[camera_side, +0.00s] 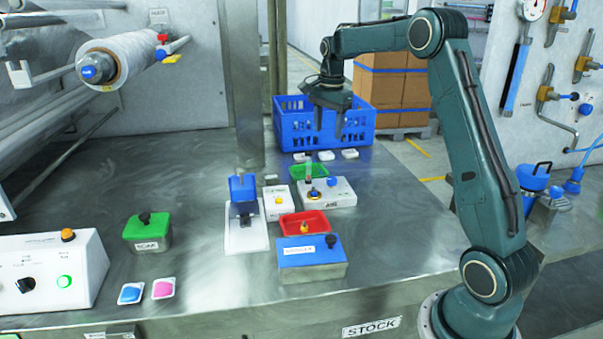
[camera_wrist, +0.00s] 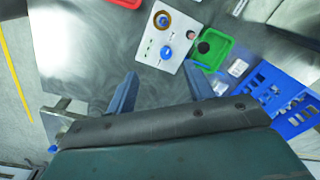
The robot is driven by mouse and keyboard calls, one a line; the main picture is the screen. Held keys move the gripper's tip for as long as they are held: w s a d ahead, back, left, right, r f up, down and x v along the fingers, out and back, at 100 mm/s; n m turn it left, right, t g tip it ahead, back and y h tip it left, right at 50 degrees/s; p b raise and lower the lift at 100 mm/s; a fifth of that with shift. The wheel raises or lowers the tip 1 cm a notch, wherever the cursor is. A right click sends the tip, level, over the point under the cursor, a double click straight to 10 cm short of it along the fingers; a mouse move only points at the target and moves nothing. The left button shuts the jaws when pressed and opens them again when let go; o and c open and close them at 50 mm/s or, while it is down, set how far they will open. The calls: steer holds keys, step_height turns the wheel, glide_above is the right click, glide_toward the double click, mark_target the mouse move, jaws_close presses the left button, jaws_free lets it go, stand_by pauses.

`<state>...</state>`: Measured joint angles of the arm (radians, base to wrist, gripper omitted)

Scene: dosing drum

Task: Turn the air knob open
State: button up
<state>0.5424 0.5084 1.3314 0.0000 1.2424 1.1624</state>
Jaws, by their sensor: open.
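The air knob is a small blue knob (camera_side: 332,181) on a white box (camera_side: 345,197) whose front label seems to read AIR. In the wrist view the blue knob (camera_wrist: 166,53) sits on the white box (camera_wrist: 149,42), below a round orange-rimmed fitting (camera_wrist: 162,20). My gripper (camera_side: 330,128) is raised above the table, in front of the blue crate in the side view. Its open, empty fingers (camera_wrist: 161,76) point toward the box in the wrist view, with the knob ahead of the gap between them. They are apart from the knob.
A green tray (camera_side: 309,171) stands behind the box, a red tray (camera_side: 303,223) in front. A blue-lidded box (camera_side: 312,262) and a white stand with a blue block (camera_side: 243,190) are nearby. A blue crate (camera_side: 290,133) stands at the back. The table's right front is clear.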

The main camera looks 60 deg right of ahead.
mark_target(332, 179)
steer(key=d+f+m, duration=0.2)
steer(key=d+f, duration=0.2)
steer(key=d, duration=0.1)
steer(key=shift+w+d+f+m+g, duration=0.25)
steer(key=shift+w+m+g, duration=0.05)
steer(key=shift+w, duration=0.15)
steer(key=shift+f, duration=0.1)
step_height(332, 179, down, 14)
steer(key=shift+r, duration=0.2)
stand_by(0.3)
steer(key=c, duration=1)
steer(key=shift+o, duration=0.2)
